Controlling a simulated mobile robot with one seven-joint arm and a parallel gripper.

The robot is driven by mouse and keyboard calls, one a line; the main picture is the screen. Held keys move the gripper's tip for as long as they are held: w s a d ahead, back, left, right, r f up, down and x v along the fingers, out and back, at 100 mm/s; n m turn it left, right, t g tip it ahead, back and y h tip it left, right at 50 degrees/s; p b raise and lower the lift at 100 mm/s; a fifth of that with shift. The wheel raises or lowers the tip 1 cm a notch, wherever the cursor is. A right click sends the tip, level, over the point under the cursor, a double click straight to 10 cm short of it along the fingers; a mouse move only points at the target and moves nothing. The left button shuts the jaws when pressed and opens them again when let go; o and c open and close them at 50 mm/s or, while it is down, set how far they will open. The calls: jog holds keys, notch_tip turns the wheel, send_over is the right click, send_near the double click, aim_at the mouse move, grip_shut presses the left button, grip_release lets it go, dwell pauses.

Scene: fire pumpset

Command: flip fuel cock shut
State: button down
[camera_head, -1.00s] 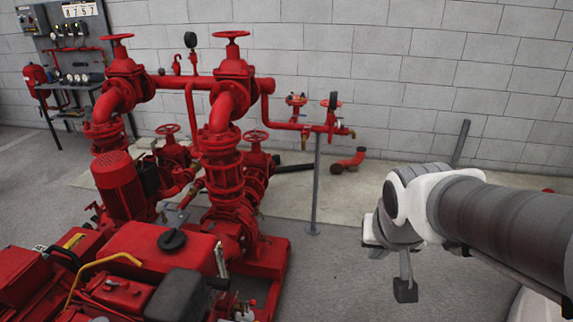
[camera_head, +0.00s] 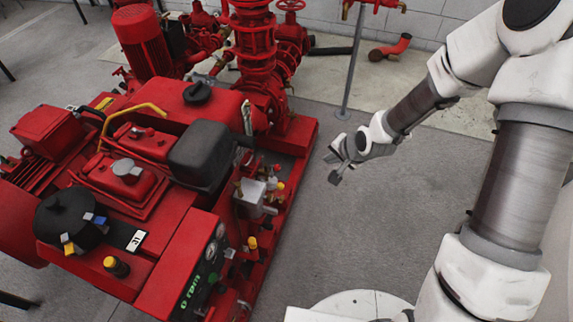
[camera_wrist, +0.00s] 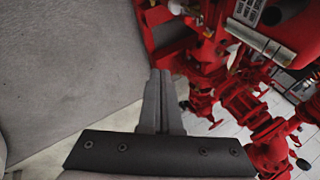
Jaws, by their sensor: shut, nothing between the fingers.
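The red pump engine (camera_head: 160,190) fills the left and middle of the head view. On its near right side is a cluster of small fittings (camera_head: 272,184) with red and yellow caps, beside a grey box. I cannot tell which small fitting is the fuel cock, or its lever position. My gripper (camera_head: 338,162) hangs in free air to the right of the engine, apart from it. In the wrist view its two fingers (camera_wrist: 160,85) are together and empty, over grey floor, with red pump parts to the right.
A control panel with gauges (camera_head: 205,265) stands at the engine's front. A thin grey post (camera_head: 352,70) rises behind my gripper. Red pipework and valve wheels (camera_head: 290,8) stand at the back. Bare floor lies right of the red base.

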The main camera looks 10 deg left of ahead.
aim_at(276, 170)
jog(key=a+f+m+y+b, duration=0.2)
jog(key=a+f, duration=0.4)
jog(key=f, duration=0.4)
jog(key=shift+s+m, duration=0.15)
jog(key=shift+m, duration=0.25)
jog(key=w+a+r+b+x, duration=0.1)
jog(key=b+x, duration=0.3)
jog(key=x, duration=0.9)
jog(key=shift+w+a+r, duration=0.25)
jog(key=shift+a+r, duration=0.2)
jog(key=shift+r, duration=0.05)
